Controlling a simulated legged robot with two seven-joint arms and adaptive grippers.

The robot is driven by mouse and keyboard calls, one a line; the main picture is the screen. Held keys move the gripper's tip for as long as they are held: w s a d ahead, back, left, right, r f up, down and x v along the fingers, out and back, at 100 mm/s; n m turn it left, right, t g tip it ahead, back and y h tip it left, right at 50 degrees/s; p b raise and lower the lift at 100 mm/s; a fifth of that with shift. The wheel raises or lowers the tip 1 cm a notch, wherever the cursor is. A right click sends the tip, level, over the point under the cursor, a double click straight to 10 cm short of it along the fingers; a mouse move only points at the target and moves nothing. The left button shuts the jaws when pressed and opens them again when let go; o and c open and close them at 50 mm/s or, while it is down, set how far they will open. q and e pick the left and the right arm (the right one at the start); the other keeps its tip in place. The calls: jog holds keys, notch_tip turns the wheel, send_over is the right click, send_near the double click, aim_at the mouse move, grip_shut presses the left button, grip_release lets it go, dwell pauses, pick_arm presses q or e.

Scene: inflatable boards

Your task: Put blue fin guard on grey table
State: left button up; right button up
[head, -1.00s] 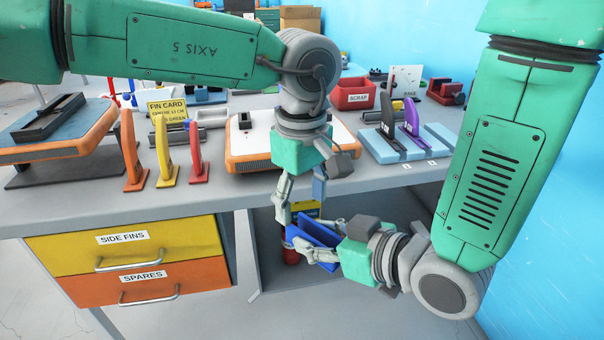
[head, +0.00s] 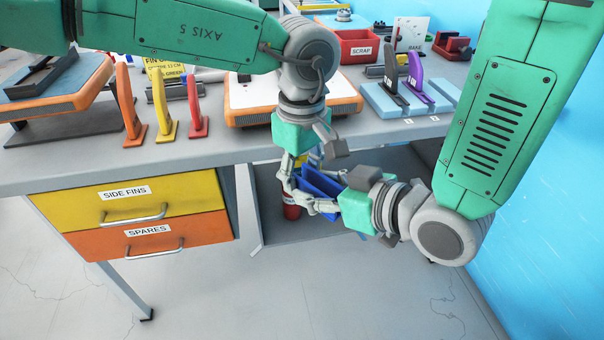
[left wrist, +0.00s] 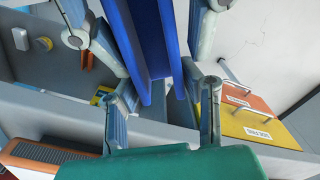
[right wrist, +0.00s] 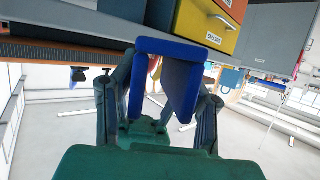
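The blue fin guard (head: 322,184) is a long blue channel held in front of the grey table (head: 215,152), below the level of its top. My right gripper (head: 311,196) is shut on it; in the right wrist view its fingers flank the blue guard (right wrist: 168,80) on both sides. My left gripper (head: 303,177) comes down from above at the guard's other end. In the left wrist view its fingers are spread with the guard (left wrist: 150,45) running between them. A gap shows beside the right-hand finger; whether the other finger touches the guard is unclear.
Orange, yellow and red fins (head: 163,103) stand near the table's front edge. An orange-edged board (head: 245,114) lies behind my left gripper. A light blue rack (head: 382,101) holds black and purple fins. Drawers (head: 150,195) are front left. A red can (head: 291,207) sits below.

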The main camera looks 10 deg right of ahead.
pick_arm(q)
jog(key=shift+d+r, duration=0.1)
jog(key=shift+d, duration=0.05)
pick_arm(e)
jog(key=shift+o, duration=1.1)
jog(key=shift+s+a, duration=0.15)
jog(key=shift+f, duration=0.1)
